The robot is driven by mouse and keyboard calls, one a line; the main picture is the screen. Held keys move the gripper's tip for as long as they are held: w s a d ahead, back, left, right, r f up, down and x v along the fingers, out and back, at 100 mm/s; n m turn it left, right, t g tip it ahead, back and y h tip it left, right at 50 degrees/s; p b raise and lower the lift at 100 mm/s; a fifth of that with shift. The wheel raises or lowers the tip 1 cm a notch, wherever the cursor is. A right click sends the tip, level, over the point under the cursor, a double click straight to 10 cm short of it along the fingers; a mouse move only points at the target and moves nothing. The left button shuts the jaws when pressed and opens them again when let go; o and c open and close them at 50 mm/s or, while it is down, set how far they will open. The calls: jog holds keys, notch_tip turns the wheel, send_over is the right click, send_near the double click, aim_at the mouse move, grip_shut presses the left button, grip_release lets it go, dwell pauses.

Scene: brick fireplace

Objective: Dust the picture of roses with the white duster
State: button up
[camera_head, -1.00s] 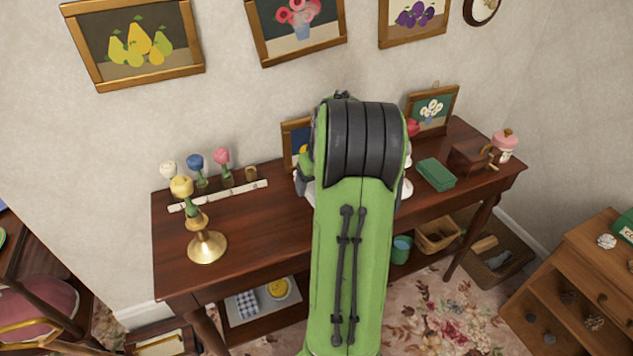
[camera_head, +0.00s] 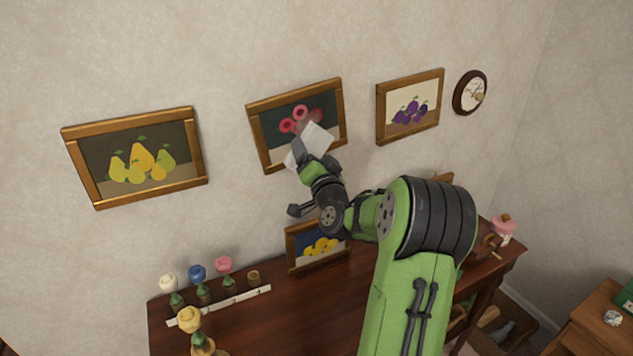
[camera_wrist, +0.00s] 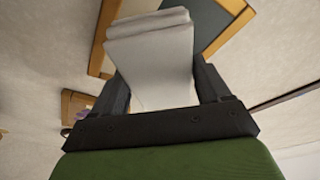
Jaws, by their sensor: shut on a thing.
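The picture of roses (camera_head: 267,127) hangs on the wall in a wooden frame, with pink-red blooms on a dark ground. My gripper (camera_head: 305,160) is raised in front of its lower part, shut on the white duster (camera_head: 318,136), a pale, flat-sided block. The duster hides the lower middle of the picture. In the wrist view the duster (camera_wrist: 155,62) sits between the two dark fingers of my gripper (camera_wrist: 163,88), with a wooden frame and dark panel just behind it. I cannot tell whether the duster touches the picture.
A pear picture (camera_head: 140,158) hangs to the left, a plum picture (camera_head: 408,108) and a round clock (camera_head: 471,93) to the right. Below, a dark wooden table (camera_head: 270,318) bears a small framed picture (camera_head: 317,246), several bulb-topped items (camera_head: 197,275) and a pink-topped grinder (camera_head: 502,232).

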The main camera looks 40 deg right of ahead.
aim_at(299, 128)
jog(key=shift+s+d+r+m+h, duration=0.1)
jog(key=shift+d+r+m+h, duration=0.1)
jog(key=shift+r, duration=0.25)
jog(key=shift+s+d+r+m+h, duration=0.1)
jog(key=shift+d+r+h, duration=0.1)
jog(key=shift+r, duration=0.2)
jog(key=shift+w+r+p, duration=0.1)
jog(key=shift+w+p, duration=0.25)
jog(key=shift+p, duration=0.25)
jog(key=shift+w+d+f+p, duration=0.1)
jog(key=shift+w+d+p, duration=0.15)
jog(key=shift+w+p, duration=0.45)
jog(key=shift+w+d+f+p, duration=0.1)
jog(key=shift+w+d+p, duration=0.25)
jog(key=shift+w, duration=0.55)
jog(key=shift+w+d+p, duration=0.15)
jog(key=shift+w+p, duration=0.45)
jog(key=shift+w, duration=0.2)
jog(key=shift+w+d+p, duration=0.25)
jog(key=shift+w+p, duration=0.15)
jog(key=shift+w, duration=0.35)
